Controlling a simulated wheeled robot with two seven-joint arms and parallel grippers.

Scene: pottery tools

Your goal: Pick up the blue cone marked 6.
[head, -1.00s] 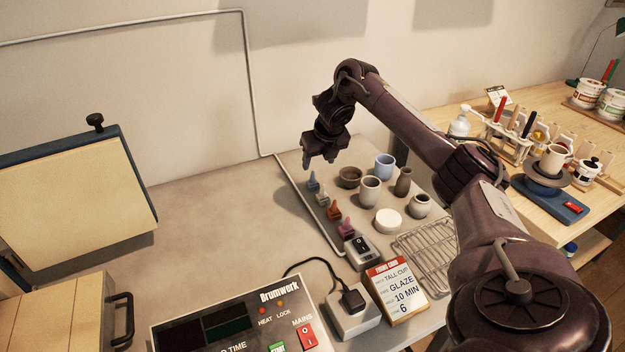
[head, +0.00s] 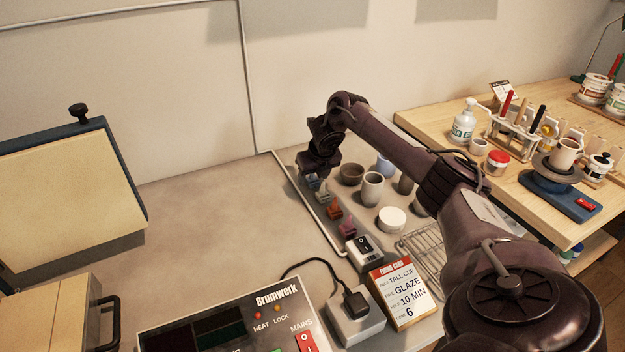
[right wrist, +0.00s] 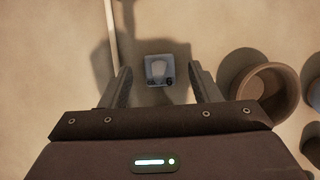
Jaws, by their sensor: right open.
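The blue cone marked 6 (right wrist: 160,71) shows from above in the right wrist view, on a square base with a dark 6 on it. It lies between the lines of my open right fingers, near their tips. In the head view the blue cone (head: 313,183) stands at the far end of a row of cones, partly hidden by my right gripper (head: 317,173). The gripper points down just above it and holds nothing. I cannot tell the exact height gap. My left gripper is not in view.
Pale, orange (head: 334,212) and pink (head: 347,229) cones continue the row towards me. The table to the left is clear.

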